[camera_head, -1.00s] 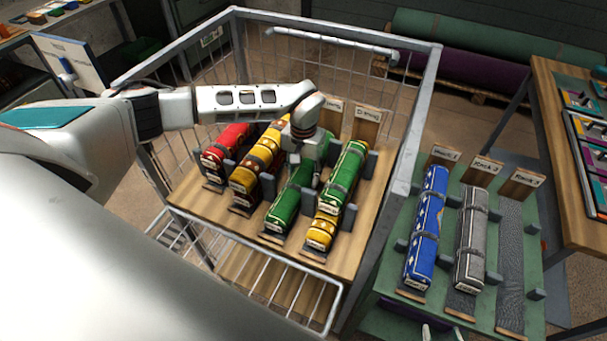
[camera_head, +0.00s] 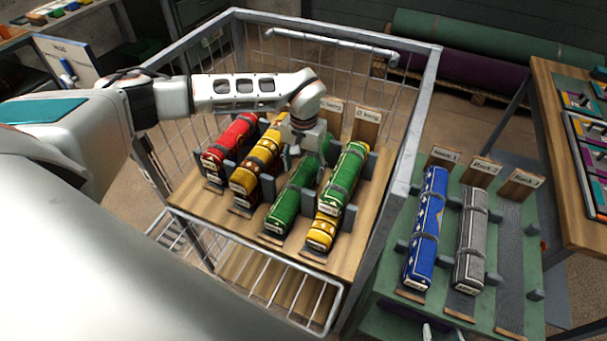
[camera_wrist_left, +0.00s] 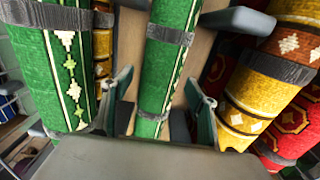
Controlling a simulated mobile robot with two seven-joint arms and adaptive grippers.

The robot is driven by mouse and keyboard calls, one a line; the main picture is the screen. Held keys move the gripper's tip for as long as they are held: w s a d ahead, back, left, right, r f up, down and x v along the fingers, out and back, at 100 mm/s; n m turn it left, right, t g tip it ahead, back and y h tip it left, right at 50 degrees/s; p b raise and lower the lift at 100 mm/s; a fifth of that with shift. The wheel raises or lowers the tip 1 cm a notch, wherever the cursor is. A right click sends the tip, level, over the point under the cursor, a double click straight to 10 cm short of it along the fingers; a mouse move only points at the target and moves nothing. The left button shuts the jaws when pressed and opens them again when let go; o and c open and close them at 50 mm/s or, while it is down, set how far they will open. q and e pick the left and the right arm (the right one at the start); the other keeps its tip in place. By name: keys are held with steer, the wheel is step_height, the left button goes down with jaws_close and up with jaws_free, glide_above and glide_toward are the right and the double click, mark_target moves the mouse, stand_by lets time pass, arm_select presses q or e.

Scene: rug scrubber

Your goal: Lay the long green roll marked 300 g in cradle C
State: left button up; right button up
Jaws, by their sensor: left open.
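A long green roll (camera_head: 291,203) lies in cradle C, behind which the "C long" board (camera_head: 335,111) stands. A second green roll (camera_head: 343,179) lies on a yellow roll (camera_head: 321,232) in cradle D. The weight marks are too small to read. My left gripper (camera_head: 309,148) is open just above the far part of the cradle C roll. In the left wrist view this roll (camera_wrist_left: 163,68) runs between the spread fingers, with no clear grip on it; the other green roll (camera_wrist_left: 45,75) is to the left. A small part at the bottom edge may be my right gripper (camera_head: 430,331); its jaws are unclear.
A red roll (camera_head: 228,145) and a yellow-brown roll (camera_head: 258,167) lie left of cradle C. Wire sides and a grey frame (camera_head: 413,125) enclose the cart. On the green rack at right are a blue roll (camera_head: 427,228), a grey roll (camera_head: 471,240) and an empty slot (camera_head: 510,260).

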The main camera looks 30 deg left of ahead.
mark_target(304, 171)
arm_select(q)
step_height(304, 171, up, 9)
stand_by(0.3)
stand_by(0.5)
